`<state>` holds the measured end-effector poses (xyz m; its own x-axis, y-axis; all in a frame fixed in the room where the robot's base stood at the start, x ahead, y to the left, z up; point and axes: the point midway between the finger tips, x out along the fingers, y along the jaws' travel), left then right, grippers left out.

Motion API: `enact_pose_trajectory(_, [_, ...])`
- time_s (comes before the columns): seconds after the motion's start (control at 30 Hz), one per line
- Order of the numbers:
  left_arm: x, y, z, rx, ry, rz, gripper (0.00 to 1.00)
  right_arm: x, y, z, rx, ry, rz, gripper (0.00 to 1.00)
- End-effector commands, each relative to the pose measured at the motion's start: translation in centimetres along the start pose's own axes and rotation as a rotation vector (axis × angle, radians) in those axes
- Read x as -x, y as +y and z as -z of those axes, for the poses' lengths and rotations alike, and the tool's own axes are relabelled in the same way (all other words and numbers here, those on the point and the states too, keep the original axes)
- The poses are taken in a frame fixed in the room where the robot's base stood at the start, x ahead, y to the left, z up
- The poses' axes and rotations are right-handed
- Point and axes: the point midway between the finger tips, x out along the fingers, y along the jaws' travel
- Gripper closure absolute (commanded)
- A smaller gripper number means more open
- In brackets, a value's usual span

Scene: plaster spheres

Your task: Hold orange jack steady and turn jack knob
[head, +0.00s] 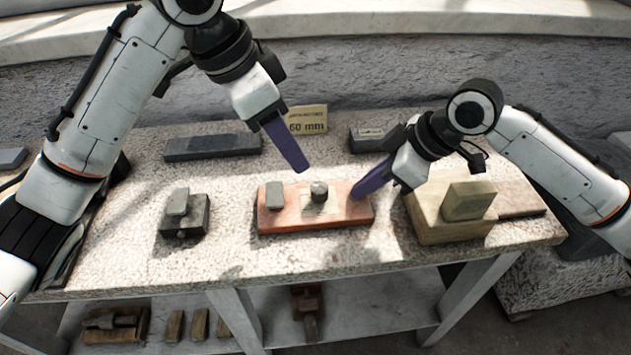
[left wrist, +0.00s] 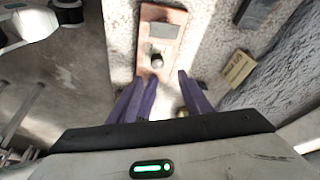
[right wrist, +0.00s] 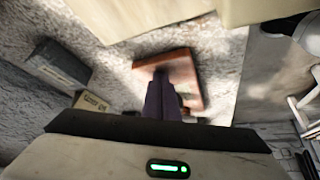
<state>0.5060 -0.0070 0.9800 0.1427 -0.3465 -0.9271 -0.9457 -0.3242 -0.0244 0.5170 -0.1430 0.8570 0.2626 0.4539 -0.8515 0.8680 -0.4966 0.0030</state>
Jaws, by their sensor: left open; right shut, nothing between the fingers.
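The orange jack (head: 350,213) is a flat reddish-orange block on the stone-topped bench. A grey round knob (head: 319,191) stands on a pale plate near its middle, and a grey block (head: 274,196) sits on its left end. My left gripper (head: 302,168) is above and behind the jack, fingers apart and empty. In the left wrist view the knob (left wrist: 157,61) lies ahead of the spread fingers (left wrist: 160,90). My right gripper (head: 358,192) is shut at the jack's right end, with nothing between its fingers. In the right wrist view its fingertips (right wrist: 160,76) overlap the jack (right wrist: 184,72); contact is unclear.
A small dark block (head: 183,215) stands left of the jack. A tan block (head: 449,222) stands close on its right. A dark slab (head: 212,146), a "60 mm" card (head: 307,119) and another dark block (head: 374,138) are behind. The bench front is clear.

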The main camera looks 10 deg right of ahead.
Motion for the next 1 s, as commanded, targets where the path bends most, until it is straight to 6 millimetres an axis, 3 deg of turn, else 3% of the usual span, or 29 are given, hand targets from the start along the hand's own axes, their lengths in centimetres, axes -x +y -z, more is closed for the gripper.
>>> enact_pose_trajectory(0.17, [-0.8, 0.5, 0.2, 0.009, 0.011, -0.027, 0.55, -0.5, -0.2, -0.6, -0.004, -0.016, 0.009, 1.00])
enact_pose_trajectory(0.7, [-10.4, 0.7, 0.3, 0.007, 0.010, -0.025, 0.55, -0.5, -0.2, -0.6, -0.004, -0.016, 0.008, 1.00])
enact_pose_trajectory(1.0, [-11.8, 0.7, 0.3, 0.005, 0.010, -0.023, 0.55, -0.5, -0.2, -0.6, -0.004, -0.016, 0.008, 1.00])
